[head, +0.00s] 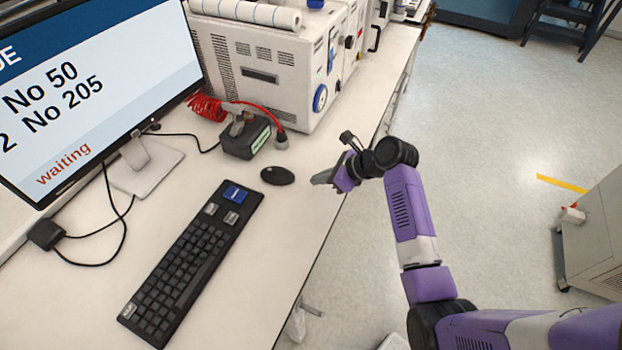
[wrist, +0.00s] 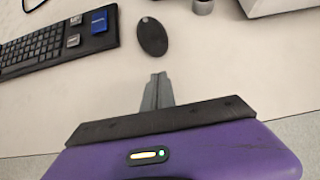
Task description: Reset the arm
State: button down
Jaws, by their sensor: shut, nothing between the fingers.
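My purple arm reaches in from the lower right of the head view, bent at the elbow, out over the bench edge. My gripper (head: 322,179) is at the bench's right edge, above the white bench top, just right of the black mouse (head: 278,175). In the wrist view my gripper (wrist: 157,80) shows its grey fingers together with nothing between them. They point toward the bench, and the mouse (wrist: 152,37) lies a little beyond the tips. How high the fingers are above the bench is hard to tell.
A black keyboard (head: 190,265) lies left of the mouse. A monitor (head: 90,80) reading "waiting" stands at the left. A dark box (head: 245,138) with a red coiled hose and a white machine (head: 265,75) stand behind. The floor right of the bench (head: 490,150) is mostly clear; a grey cabinet (head: 595,235) stands far right.

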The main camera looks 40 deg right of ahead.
jog(key=v, duration=0.6)
jog(key=shift+s+r, duration=0.15)
jog(key=shift+s, duration=0.1)
jog(key=shift+d, duration=0.1)
